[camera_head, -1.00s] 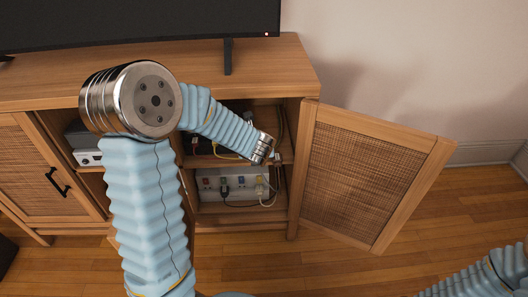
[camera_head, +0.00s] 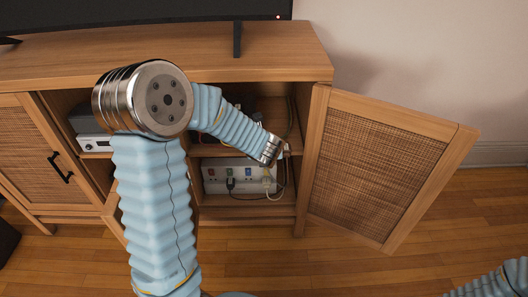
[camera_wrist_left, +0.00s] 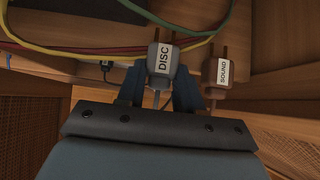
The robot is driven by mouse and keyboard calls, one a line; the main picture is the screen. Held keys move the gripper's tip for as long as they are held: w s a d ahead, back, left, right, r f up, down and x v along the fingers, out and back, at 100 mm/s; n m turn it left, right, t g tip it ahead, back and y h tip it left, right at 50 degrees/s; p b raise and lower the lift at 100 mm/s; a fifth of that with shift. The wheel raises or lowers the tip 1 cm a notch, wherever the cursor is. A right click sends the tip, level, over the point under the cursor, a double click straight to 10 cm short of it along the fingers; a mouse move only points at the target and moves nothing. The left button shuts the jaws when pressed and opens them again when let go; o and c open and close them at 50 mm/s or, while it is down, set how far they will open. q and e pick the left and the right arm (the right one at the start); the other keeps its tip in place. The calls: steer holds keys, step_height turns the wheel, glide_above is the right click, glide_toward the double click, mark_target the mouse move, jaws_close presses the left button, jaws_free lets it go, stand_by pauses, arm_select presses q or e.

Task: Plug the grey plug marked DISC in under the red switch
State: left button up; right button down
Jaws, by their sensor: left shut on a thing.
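The grey plug marked DISC (camera_wrist_left: 163,60) is between the fingers of my left gripper (camera_wrist_left: 160,84), its label facing the wrist camera and its pins pointing up in that view. In the head view the left gripper (camera_head: 283,153) is small and partly hidden at the right side of the open cabinet compartment, above the power strip. The white power strip (camera_head: 218,188) stands on the lower shelf with a row of coloured switches. The red switch (camera_head: 212,172) is at its left end. My right gripper is out of view.
A brown plug marked SOUND (camera_wrist_left: 222,74) hangs close right of the held plug. Red, yellow and green cables (camera_wrist_left: 85,46) cross near it. The open rattan door (camera_head: 380,170) bounds the right side.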

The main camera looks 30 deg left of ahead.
arm_select(q)
steer(key=shift+f, duration=0.25)
steer(key=o, duration=1.1)
steer(key=shift+r, duration=0.1)
steer(key=p+v, duration=0.3)
steer(key=v, duration=1)
steer(key=d+f+m+g+h, duration=0.15)
steer(key=d+f+m, duration=0.25)
steer(key=f+m, duration=0.55)
steer(key=d+f+m+h, duration=0.2)
steer(key=d+f+m, duration=0.2)
steer(key=f+m, duration=0.55)
steer(key=s+d+f+m+g+h, duration=0.2)
steer(key=s+d+f+m, duration=0.2)
steer(key=m, duration=0.7)
steer(key=s+d+f+m+g+h, duration=0.3)
steer(key=s+d+f+m, duration=0.2)
steer(key=s+f+m, duration=0.4)
steer(key=shift+s+d+m+g, duration=0.35)
steer(key=shift+s+m, duration=0.55)
steer(key=shift+s, duration=0.3)
